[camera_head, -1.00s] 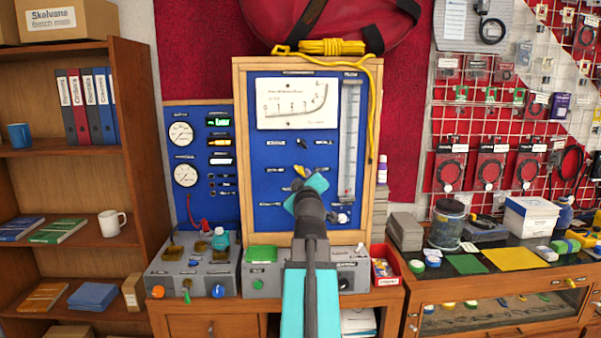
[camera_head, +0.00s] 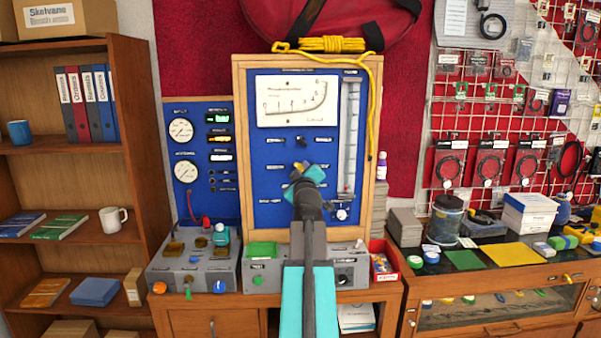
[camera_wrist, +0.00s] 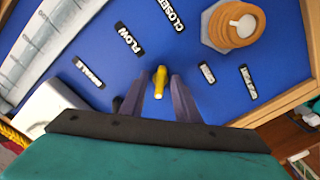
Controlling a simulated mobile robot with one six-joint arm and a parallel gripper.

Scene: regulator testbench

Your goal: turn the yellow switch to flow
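The yellow switch (camera_wrist: 160,82) shows in the wrist view as a small lever on the blue panel. It stands between the two fingers of my gripper (camera_wrist: 159,88), with blue showing on both sides, so the fingers look open around it and not closed on it. The FLOW label (camera_wrist: 128,38) lies up and left of the switch in the wrist view.
A CLOSED label (camera_wrist: 170,12) and a brass-coloured fitting (camera_wrist: 232,24) lie above the switch in the wrist view. The blue panel (camera_head: 270,215) also carries a large white meter (camera_head: 290,100) and a glass tube (camera_head: 348,140). A yellow rope (camera_head: 372,110) hangs at its right edge.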

